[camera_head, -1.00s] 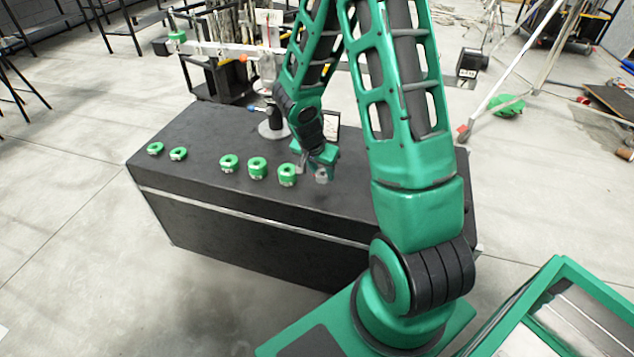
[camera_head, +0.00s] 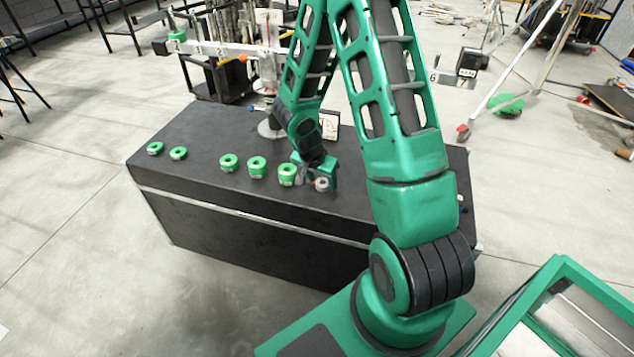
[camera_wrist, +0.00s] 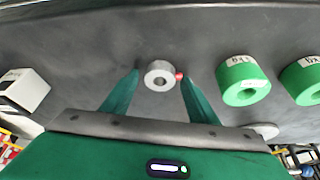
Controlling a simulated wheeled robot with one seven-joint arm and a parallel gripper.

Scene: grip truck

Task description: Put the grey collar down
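The grey collar (camera_head: 322,184) is a small ring with a round hole and a red knob on its side. It looks to rest flat on the black crate top (camera_head: 215,130), right of the row of green collars. In the wrist view the grey collar (camera_wrist: 160,76) lies between the tips of my two green fingers. My gripper (camera_wrist: 161,76) looks open around it: a narrow gap shows at the left finger, while the red knob is close to or touching the right finger. In the head view my gripper (camera_head: 317,176) is low over the crate top.
Several green collars stand on the crate, the nearest (camera_head: 287,175) just left of my gripper; it also shows in the wrist view (camera_wrist: 232,72). A balance scale (camera_head: 215,48) with a white dial (camera_head: 329,126) stands behind. The crate's front edge is close.

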